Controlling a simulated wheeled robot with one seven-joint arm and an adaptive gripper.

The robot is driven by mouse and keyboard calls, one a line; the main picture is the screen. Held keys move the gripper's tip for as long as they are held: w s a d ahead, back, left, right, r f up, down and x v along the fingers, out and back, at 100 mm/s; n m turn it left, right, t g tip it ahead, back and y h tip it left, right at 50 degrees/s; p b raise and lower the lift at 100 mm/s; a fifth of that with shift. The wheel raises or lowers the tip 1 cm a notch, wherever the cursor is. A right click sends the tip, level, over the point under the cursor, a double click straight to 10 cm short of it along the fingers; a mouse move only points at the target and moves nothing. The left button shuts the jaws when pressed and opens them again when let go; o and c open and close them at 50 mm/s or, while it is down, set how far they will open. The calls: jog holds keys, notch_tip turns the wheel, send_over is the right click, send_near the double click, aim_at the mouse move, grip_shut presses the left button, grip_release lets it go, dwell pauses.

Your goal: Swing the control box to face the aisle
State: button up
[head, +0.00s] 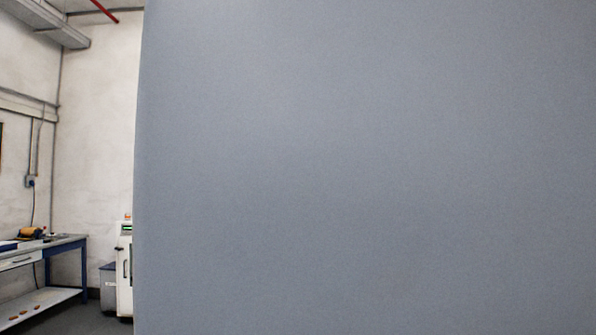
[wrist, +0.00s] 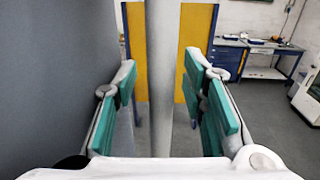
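I cannot make out a control box for certain in either view. A large plain blue-grey surface (head: 365,170) fills most of the head view and hides what is behind it. A similar grey surface (wrist: 50,70) stands close on the left in the wrist view. My gripper (wrist: 161,78) is open, its teal-padded fingers spread apart. A light grey upright post (wrist: 163,40) shows between the fingers, with a small gap on each side. I cannot tell how deep it stands between them. My gripper does not show in the head view.
A yellow panel with a blue frame (wrist: 194,45) stands behind the post. A blue workbench (wrist: 258,46) and a white cabinet (wrist: 307,95) are farther right, with open grey floor before them. In the head view, a bench (head: 45,246) and a white machine (head: 124,270) stand at left.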

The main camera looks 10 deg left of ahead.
jog(key=v, duration=0.7)
jog(key=shift+d, duration=0.25)
jog(key=shift+d, duration=0.1)
